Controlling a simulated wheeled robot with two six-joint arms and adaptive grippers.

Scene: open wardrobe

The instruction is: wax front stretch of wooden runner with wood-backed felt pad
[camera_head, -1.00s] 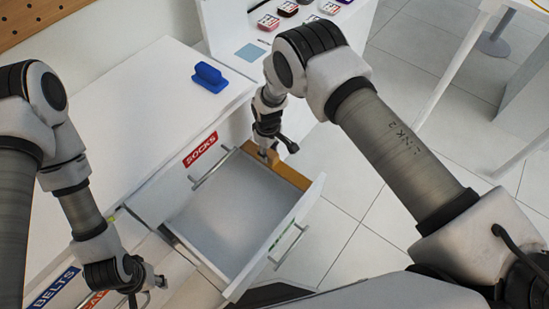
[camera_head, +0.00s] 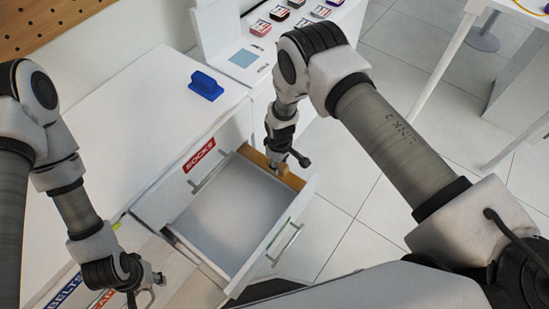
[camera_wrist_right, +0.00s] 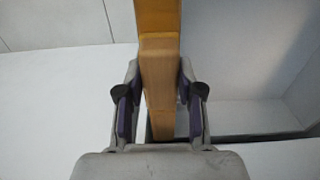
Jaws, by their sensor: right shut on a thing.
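The wooden runner (camera_head: 254,156) is the tan strip along the right side of the open SOCKS drawer (camera_head: 232,212). It also shows at the top of the right wrist view (camera_wrist_right: 158,14). My left gripper (camera_head: 154,287) is open and empty at the lower left.
A blue handled block (camera_head: 206,86) lies on the white cabinet top (camera_head: 135,115). A shelf behind holds a light-blue square (camera_head: 243,58) and several small tins (camera_head: 279,13). The drawer front with its handle (camera_head: 285,244) borders the runner. Tiled floor lies open to the right.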

